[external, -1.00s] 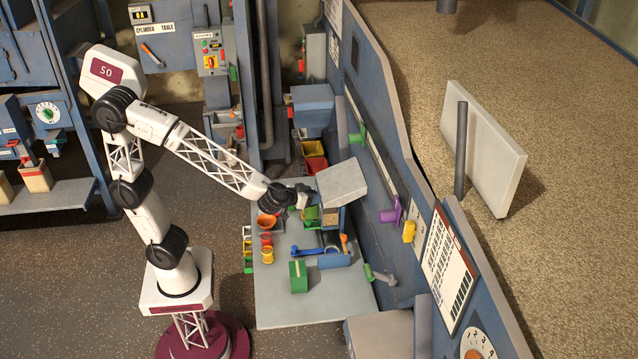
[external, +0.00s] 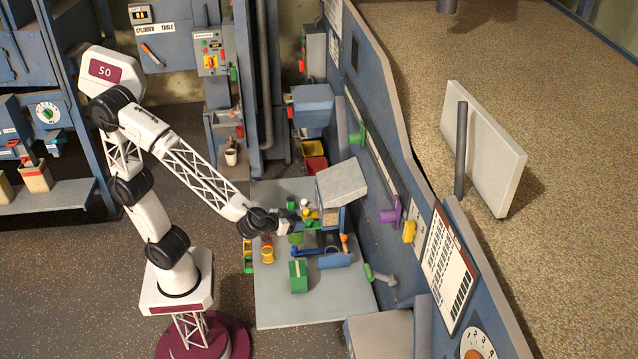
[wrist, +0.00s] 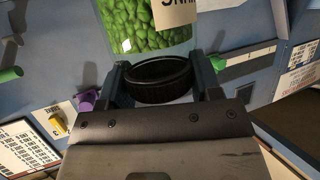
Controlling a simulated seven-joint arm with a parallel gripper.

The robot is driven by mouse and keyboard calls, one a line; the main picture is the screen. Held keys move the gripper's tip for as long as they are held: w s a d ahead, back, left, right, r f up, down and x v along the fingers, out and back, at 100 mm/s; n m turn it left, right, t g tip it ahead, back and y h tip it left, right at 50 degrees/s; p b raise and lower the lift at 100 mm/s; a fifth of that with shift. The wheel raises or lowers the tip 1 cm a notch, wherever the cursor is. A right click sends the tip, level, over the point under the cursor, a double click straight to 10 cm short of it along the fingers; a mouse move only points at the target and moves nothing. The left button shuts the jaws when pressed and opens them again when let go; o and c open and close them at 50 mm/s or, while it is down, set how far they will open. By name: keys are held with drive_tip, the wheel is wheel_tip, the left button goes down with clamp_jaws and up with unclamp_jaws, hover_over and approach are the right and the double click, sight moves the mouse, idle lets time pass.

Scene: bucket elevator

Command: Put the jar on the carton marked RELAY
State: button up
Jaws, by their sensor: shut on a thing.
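The jar (wrist: 150,35) is clear, with green contents, a black lid (wrist: 163,78) and a partly visible white label. In the wrist view my gripper (wrist: 163,82) is shut on it at the lid. In the external view my gripper (external: 288,228) is over the grey bench, and the jar shows as a small green shape (external: 296,239) just below the fingers. Whether the jar touches anything below cannot be told. No marking RELAY is readable in any view, so I cannot tell which thing is that carton.
A green box (external: 298,277) with a pale stripe stands on the grey bench (external: 280,308). A blue-sided device (external: 334,260) and a tilted grey block (external: 342,182) are close right of my gripper. Red and yellow containers (external: 267,254) stand to its left. The bench's front is clear.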

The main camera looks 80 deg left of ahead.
sight(296, 237)
wheel_tip(296, 237, down, 8)
drive_tip(key=shift+f, duration=0.15)
idle(0.4)
drive_tip(key=shift+f, duration=2)
drive_tip(key=shift+f, duration=0.1)
drive_tip(key=shift+f, duration=1.9)
drive_tip(key=shift+f, duration=0.1)
drive_tip(key=o, duration=1.4)
drive_tip(key=shift+c, duration=0.2)
